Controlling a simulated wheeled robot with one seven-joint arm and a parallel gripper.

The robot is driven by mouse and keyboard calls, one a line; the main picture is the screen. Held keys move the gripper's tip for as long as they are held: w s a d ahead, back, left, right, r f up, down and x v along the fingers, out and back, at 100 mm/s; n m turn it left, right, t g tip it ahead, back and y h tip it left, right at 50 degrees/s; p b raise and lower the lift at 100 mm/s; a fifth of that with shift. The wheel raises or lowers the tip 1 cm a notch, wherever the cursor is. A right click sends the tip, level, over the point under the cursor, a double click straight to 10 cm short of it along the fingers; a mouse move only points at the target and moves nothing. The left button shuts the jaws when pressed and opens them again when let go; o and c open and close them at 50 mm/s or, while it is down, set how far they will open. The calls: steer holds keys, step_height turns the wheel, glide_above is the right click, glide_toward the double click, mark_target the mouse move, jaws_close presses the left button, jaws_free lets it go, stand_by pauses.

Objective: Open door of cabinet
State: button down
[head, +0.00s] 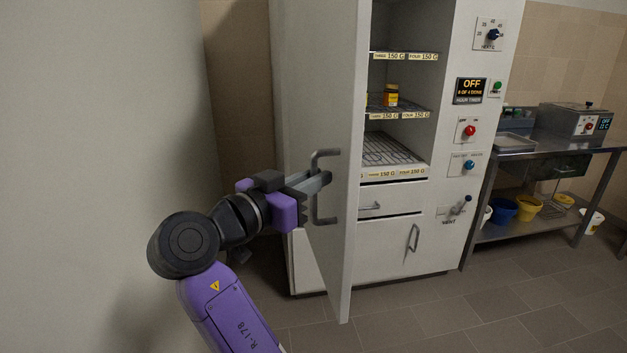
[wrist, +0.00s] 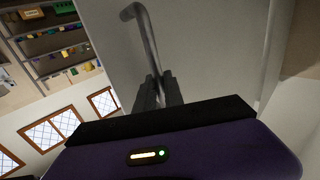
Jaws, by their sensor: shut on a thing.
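The tall white cabinet (head: 460,110) stands in the middle of the head view. Its door (head: 345,230) is swung well open toward me, and the shelves inside show to its right. The grey door handle (head: 318,219) is a U-shaped bar on the door's face. My gripper (head: 322,181) is shut on this handle. In the wrist view the handle (wrist: 146,30) runs down between my two fingers (wrist: 157,92). The part between the fingers is hidden. A small yellow jar (head: 391,95) stands on a wire shelf inside.
A pale wall (head: 100,120) is close on the left. A metal table (head: 560,160) with a device (head: 578,121) on top and buckets (head: 527,208) below stands right of the cabinet. The tiled floor (head: 450,310) in front is clear.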

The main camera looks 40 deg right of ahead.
steer(key=c, duration=1.5)
jaws_free()
steer(key=shift+o, duration=0.2)
steer(key=a, duration=0.7)
steer(key=shift+s+a, duration=0.3)
steer(key=shift+a, duration=0.05)
